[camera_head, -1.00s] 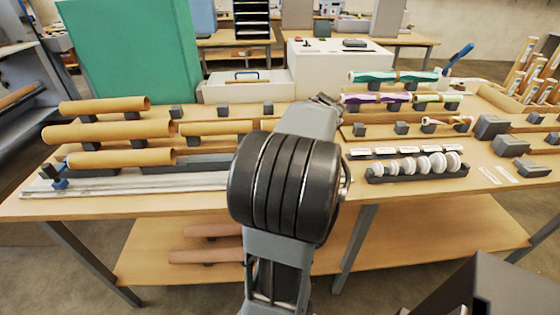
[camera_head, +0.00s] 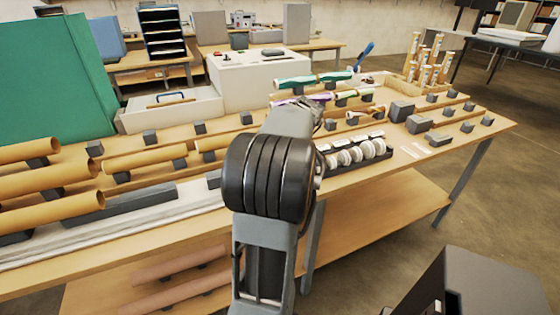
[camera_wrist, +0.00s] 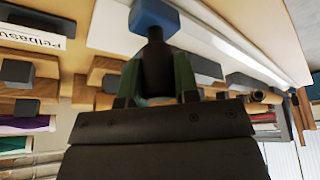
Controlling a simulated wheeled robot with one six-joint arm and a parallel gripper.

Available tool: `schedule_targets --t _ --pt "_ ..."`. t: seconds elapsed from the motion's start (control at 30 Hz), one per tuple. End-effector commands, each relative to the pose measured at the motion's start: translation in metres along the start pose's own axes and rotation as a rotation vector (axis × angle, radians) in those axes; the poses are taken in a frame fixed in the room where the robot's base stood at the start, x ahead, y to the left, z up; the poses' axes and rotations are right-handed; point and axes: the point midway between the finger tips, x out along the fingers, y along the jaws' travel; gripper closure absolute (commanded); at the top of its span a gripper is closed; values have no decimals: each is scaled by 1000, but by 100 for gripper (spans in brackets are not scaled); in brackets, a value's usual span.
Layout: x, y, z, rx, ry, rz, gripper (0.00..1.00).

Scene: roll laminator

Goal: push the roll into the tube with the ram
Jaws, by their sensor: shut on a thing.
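My gripper (camera_wrist: 160,80) shows in the wrist view, shut on a dark tapered piece with a blue block (camera_wrist: 153,15) at its far end. This looks like the ram, though most of it is hidden. In the head view my arm hides the gripper and the held piece. Brown cardboard tubes (camera_head: 150,159) lie on dark supports at the left of the bench. Wrapped rolls in teal (camera_head: 295,82) and purple (camera_head: 318,97) lie on supports behind my arm, right of centre. I cannot tell which tube or roll is the task's own.
A pale rail (camera_head: 120,232) with dark blocks runs along the bench's front left. White caps (camera_head: 350,154) stand in a dark holder right of my arm. A pale machine (camera_head: 258,80) and a green board (camera_head: 50,80) stand behind.

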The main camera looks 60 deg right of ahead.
Motion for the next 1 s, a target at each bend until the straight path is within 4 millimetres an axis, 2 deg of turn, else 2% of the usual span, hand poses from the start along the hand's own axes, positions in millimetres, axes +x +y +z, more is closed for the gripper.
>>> schedule_targets --t 0.1,0.13,0.37,0.6,0.73,0.87,1.0 --pt "-2 2 1 3 0 10 100" --pt "-2 2 1 4 1 10 68" --pt "-1 2 0 2 0 8 46" --pt "-2 1 0 1 0 6 46" --pt "-10 1 0 1 1 8 46" --pt "-30 2 0 1 0 11 46" --pt "-60 2 0 1 1 11 46"
